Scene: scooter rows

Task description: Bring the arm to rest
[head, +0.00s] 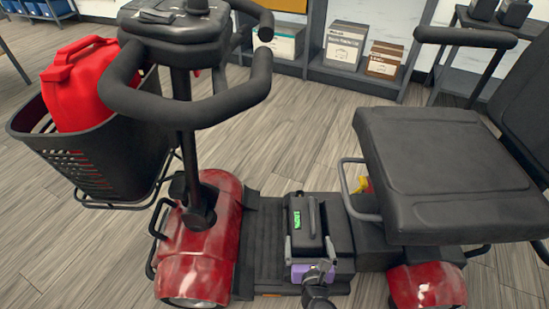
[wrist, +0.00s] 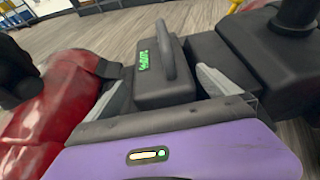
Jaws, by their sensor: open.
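My gripper (head: 309,243) is open at the scooter's footboard, its grey fingers spread apart and its purple body at the bottom of the head view. In the wrist view my gripper (wrist: 160,80) has one finger at each side of a black box with a handle (wrist: 165,85) and a green lit label. The black box (head: 309,228) sits upright on the scooter, against the dark housing by the seat. The fingers look apart from the box sides; exact contact is hard to tell. My arm lies low over the near side of the scooter.
The red scooter's handlebar (head: 190,95) and basket (head: 85,150) with a red can (head: 78,85) stand at left. Its black seat (head: 440,170) overhangs at right. Shelves with boxes (head: 345,45) line the back. Wooden floor (head: 300,130) is clear behind the scooter.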

